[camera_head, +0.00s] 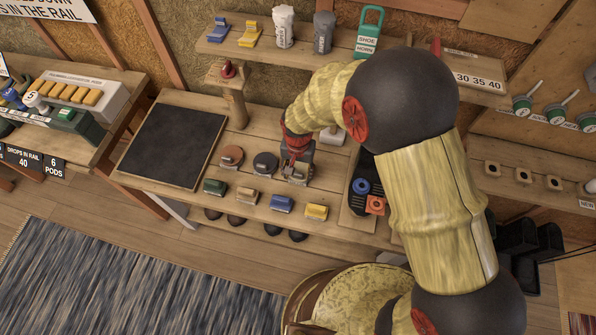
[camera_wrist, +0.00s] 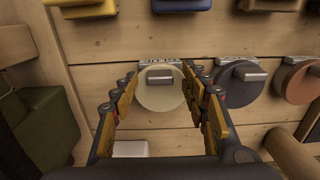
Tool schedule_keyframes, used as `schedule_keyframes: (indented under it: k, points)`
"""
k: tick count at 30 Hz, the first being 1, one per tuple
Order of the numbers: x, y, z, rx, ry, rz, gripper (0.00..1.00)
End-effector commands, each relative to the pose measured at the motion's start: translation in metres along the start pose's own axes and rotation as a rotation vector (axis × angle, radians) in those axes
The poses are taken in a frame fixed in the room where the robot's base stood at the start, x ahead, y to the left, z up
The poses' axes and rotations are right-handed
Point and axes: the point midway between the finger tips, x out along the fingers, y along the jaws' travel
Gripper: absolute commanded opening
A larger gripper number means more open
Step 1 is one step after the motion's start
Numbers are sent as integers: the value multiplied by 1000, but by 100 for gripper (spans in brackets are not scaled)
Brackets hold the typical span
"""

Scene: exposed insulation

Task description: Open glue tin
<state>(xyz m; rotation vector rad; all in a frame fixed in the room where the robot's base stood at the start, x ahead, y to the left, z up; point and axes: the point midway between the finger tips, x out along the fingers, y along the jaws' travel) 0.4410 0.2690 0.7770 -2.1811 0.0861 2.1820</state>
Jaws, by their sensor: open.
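A round tin with a cream lid and a grey bar handle (camera_wrist: 148,98) sits on the wooden bench. Its small label is too small to read, so I cannot confirm that it is the glue tin. My gripper (camera_wrist: 160,80) is open, with one finger on each side of this lid in the wrist view. Whether the fingers touch it I cannot tell. In the head view my gripper (camera_head: 296,160) points down over the tin and largely hides it. A dark grey-lidded tin (camera_wrist: 236,88) and a brown-lidded tin (camera_wrist: 292,87) stand beside it in a row.
Several coloured brushes or blocks, such as a blue one (camera_head: 282,204), line the bench front. A black mat (camera_head: 172,146) lies at left. A wooden post (camera_head: 235,108) stands behind the tins. A dark tray (camera_head: 358,204) is at right. A shelf (camera_head: 290,52) runs above.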

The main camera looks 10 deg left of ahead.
Motion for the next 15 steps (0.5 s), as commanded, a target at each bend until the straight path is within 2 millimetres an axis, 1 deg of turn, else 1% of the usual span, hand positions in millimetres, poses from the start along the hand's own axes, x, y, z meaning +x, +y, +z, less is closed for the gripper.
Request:
schedule_keyframes:
  k: [4,15]
  points:
    - [0,0,0,0,0,0,45]
    - [-1,0,0,0,0,0,24]
